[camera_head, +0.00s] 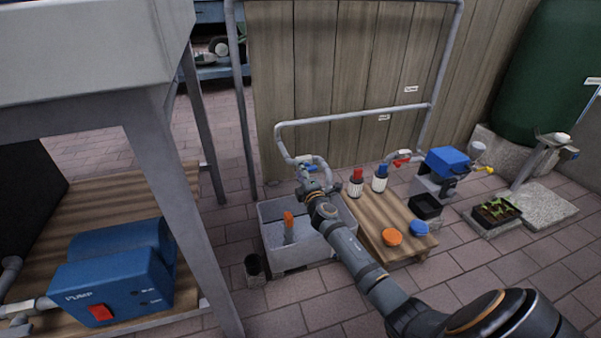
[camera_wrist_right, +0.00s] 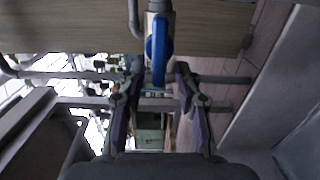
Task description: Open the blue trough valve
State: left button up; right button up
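In the right wrist view the blue handle (camera_wrist_right: 158,50) is long and stands upright in the picture, near the top centre. My right gripper (camera_head: 304,180) is at the valve and partly hides it in the head view. In the wrist view its two fingers (camera_wrist_right: 157,82) are spread, with the lower end of the handle in the gap between their tips. I cannot tell whether they touch it. My left gripper is not in view.
An orange-topped item (camera_head: 288,226) stands in the trough. A wooden pallet (camera_head: 372,218) to the right carries bottles and lids. A red valve (camera_head: 402,160) sits on the pipe behind it. A metal table leg (camera_head: 180,215) and a blue pump (camera_head: 112,280) are at left.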

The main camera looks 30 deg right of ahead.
jog(key=shift+s, duration=0.1)
jog(key=v, duration=1.2)
